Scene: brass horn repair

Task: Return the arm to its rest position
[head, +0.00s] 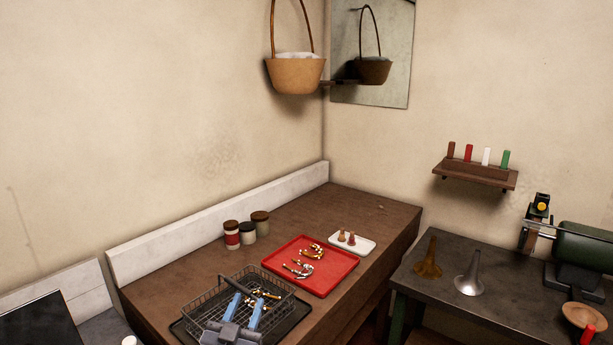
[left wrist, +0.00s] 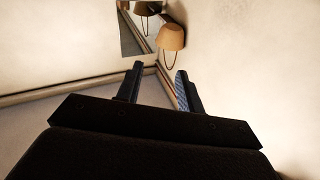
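My left gripper (head: 248,299) comes in at the bottom of the head view, in front of the wire basket (head: 284,289) on the wooden bench. Its two blue-lined fingers are spread. In the left wrist view the fingers (left wrist: 158,82) stand apart with nothing between them; past them are the room corner, a hanging basket and a mirror. Brass pieces (head: 264,293) lie in the wire basket, partly hidden by my gripper. I cannot tell whether the gripper touches the basket. My right gripper does not show.
A red tray (head: 335,280) with brass and silver pieces, a white dish (head: 364,247) and several jars (head: 232,235) stand on the bench. A hanging basket (head: 296,78) is at the corner. A dark table (head: 445,285) with two bells stands right.

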